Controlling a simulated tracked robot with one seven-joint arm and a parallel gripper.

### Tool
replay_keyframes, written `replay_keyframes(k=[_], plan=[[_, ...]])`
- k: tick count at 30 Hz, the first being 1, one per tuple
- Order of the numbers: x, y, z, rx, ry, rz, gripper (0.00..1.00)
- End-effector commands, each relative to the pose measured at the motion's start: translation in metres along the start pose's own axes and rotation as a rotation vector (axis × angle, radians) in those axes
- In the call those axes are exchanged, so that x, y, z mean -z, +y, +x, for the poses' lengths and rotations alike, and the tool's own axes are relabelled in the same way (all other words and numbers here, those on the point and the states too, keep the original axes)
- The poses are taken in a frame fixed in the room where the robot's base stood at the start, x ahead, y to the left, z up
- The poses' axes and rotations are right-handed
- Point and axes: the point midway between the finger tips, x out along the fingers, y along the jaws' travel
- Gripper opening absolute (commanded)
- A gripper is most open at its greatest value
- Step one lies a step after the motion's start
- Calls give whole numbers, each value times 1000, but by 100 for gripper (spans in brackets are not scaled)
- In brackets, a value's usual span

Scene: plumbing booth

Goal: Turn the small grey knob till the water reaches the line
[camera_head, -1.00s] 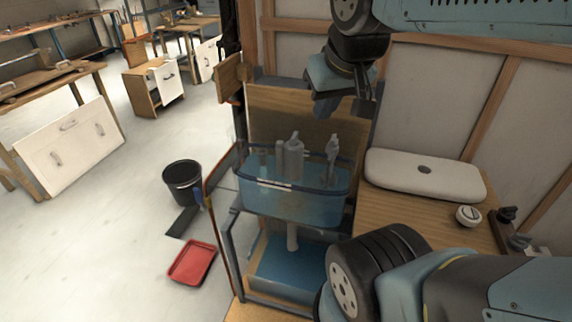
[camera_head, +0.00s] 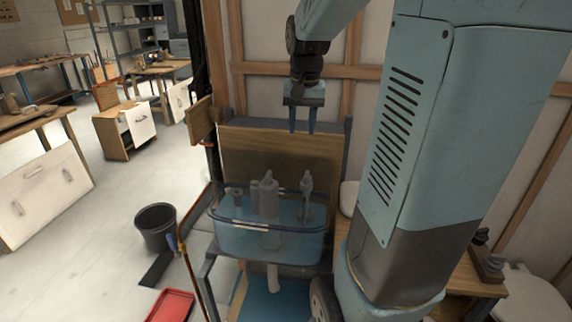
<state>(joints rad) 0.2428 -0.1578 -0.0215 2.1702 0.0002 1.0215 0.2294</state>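The clear, blue-tinted tank (camera_head: 235,243) stands on a dark frame, left of centre. Grey fittings rise inside it: a thick central column (camera_head: 268,195) and a slimmer fitting (camera_head: 306,192) at the right. I cannot make out the small grey knob, and the water level and the line are too unclear to read. My gripper (camera_head: 302,131) hangs above and behind the right part of the tank, pointing down. Its two fingers are apart with nothing between them, clear of the fittings.
A wooden board (camera_head: 280,155) stands behind the tank. A black bucket (camera_head: 156,228) and a red tray (camera_head: 171,306) are on the floor to the left. Open floor lies at the left.

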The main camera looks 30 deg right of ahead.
Motion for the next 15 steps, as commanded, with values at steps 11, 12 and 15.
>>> replay_keyframes(k=[11, 12, 15], plan=[[49, 22, 37, -34, -100, 135, 39], [50, 22, 38, -35, -102, 138, 39], [50, 23, 44, -36, -104, 141, 39]])
